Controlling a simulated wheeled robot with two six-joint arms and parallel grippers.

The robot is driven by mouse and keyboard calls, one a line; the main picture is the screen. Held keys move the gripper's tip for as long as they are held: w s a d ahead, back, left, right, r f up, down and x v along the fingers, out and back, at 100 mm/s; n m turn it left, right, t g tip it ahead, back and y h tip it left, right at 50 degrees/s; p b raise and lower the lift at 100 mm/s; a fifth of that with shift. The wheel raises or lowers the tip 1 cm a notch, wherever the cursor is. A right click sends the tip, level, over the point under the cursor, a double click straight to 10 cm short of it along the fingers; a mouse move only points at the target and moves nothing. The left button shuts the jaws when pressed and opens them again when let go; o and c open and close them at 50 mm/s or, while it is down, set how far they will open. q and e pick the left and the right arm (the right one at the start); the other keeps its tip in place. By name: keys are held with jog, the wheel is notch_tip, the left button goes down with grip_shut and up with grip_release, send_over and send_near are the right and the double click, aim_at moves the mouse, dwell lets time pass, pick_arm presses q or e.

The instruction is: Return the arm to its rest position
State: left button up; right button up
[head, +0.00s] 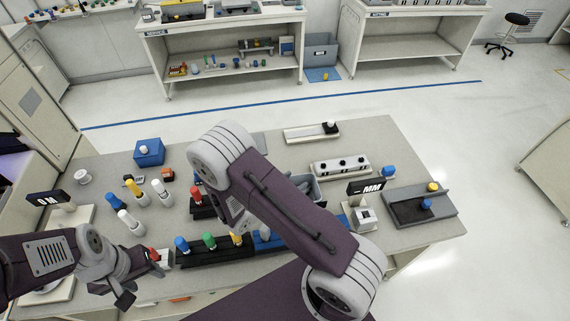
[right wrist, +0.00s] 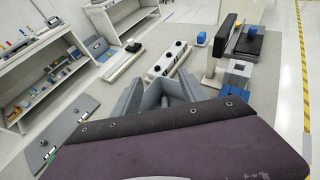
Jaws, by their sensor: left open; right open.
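My right arm (head: 300,205) crosses the middle of the head view above the bench, bent at its joints. It hides its own gripper there. In the right wrist view my right gripper (right wrist: 164,90) shows its grey fingers apart, with nothing seen between them. My left gripper (head: 142,278) is low at the left of the head view, over the bench's near left part. It is open, and a red-and-white item (head: 153,255) shows right beside its fingers; I cannot tell whether they touch.
The bench (head: 105,160) holds a blue box (head: 149,152), several capped bottles (head: 162,192), a dark rack (head: 220,249) of coloured bottles, a white block with black knobs (head: 339,166), a display stand (head: 366,188) and a grey tray (head: 447,205). Open floor (head: 470,130) lies beyond.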

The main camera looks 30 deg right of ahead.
jog(key=s+d+r+m+g+b, duration=0.1)
jog(key=d+r+m+g+b, duration=0.2)
jog(key=d+m+b, duration=0.25)
jog(key=s+a+f+m+g+y+b, duration=0.25)
jog(key=s+m+g+y, duration=0.2)
jog(key=s+m, duration=0.55)
jog(key=a+f+m+t+y, duration=0.2)
jog(key=a+m+t+y, duration=0.2)
jog(key=a+m+y, duration=0.3)
jog(key=a+y, duration=0.1)
jog(key=a, duration=0.4)
jog(key=shift+w+a+f, duration=0.2)
jog(key=shift+a+f, duration=0.2)
jog(key=shift+s, duration=0.1)
